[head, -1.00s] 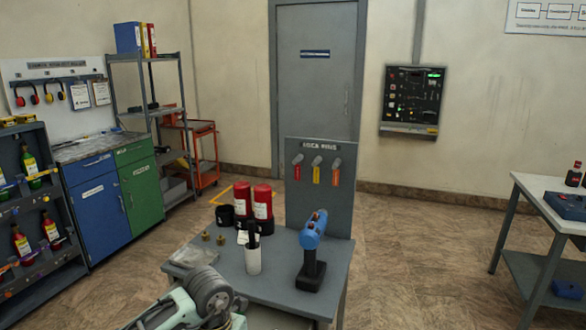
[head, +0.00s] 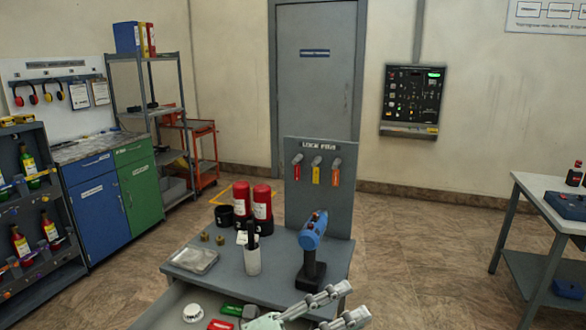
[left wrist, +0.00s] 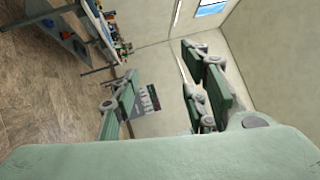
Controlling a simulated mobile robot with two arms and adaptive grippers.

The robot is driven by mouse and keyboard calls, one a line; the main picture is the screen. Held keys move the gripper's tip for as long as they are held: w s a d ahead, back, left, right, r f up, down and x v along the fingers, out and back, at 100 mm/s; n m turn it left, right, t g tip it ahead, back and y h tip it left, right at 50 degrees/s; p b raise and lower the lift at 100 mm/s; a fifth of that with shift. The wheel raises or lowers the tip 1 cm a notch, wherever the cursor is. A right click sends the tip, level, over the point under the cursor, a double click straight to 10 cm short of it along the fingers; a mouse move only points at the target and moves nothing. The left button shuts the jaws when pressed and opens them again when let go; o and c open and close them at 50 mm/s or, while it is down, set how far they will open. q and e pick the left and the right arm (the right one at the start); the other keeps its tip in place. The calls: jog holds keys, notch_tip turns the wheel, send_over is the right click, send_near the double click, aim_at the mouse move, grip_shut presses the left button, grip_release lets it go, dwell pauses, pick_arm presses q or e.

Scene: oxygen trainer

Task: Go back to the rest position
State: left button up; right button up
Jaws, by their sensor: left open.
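My left gripper (head: 340,306) shows at the bottom of the head view, at the front right edge of the grey workbench (head: 232,288). Its pale green and grey fingers are spread apart with nothing between them. In the left wrist view, the left gripper (left wrist: 160,98) also stands open and empty, with its green finger pads apart and the wall and floor behind. My right gripper is not in either view.
The bench carries a blue tool (head: 313,232), red cylinders (head: 262,202), a pen cup (head: 252,260) and a clear tray (head: 194,259). Below its front, an open drawer holds a white round item (head: 193,313) and a green item (head: 231,310). Floor right of the bench is clear.

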pick_arm(q)
jog(key=w+a+n+t+y, duration=0.3)
jog(key=a+n+t+y, duration=0.35)
jog(key=a+n, duration=0.2)
jog(key=w+a+n+t+y, duration=0.45)
jog(key=a+n+t, duration=0.25)
jog(key=n, duration=0.3)
jog(key=s+a+f+n+g+y, duration=0.2)
jog(key=a+f+n+g+y, duration=0.1)
jog(key=a+f+n+y, duration=0.3)
jog(key=s+a+f+n+g+y, duration=0.2)
jog(key=a+f+n+y, duration=0.15)
jog(key=a+f, duration=0.35)
jog(key=s+f+n+g+h, duration=0.1)
jog(key=s+f+n+g, duration=0.1)
jog(key=s+f+g, duration=0.65)
jog(key=s+f+n+g, duration=0.1)
jog(key=s+f+g, duration=0.3)
jog(key=s+f, duration=0.85)
jog(key=s+f+g, duration=0.1)
jog(key=s+f, duration=0.1)
jog(key=f, duration=0.9)
jog(key=s+f, duration=0.2)
jog(key=f, duration=0.9)
jog(key=s+a+f+g, duration=0.1)
jog(key=s+a+f, duration=0.2)
jog(key=s+f, duration=1.3)
jog(key=shift+s+a+f, duration=0.15)
jog(key=shift+s+f, duration=0.25)
jog(key=shift+s, duration=0.3)
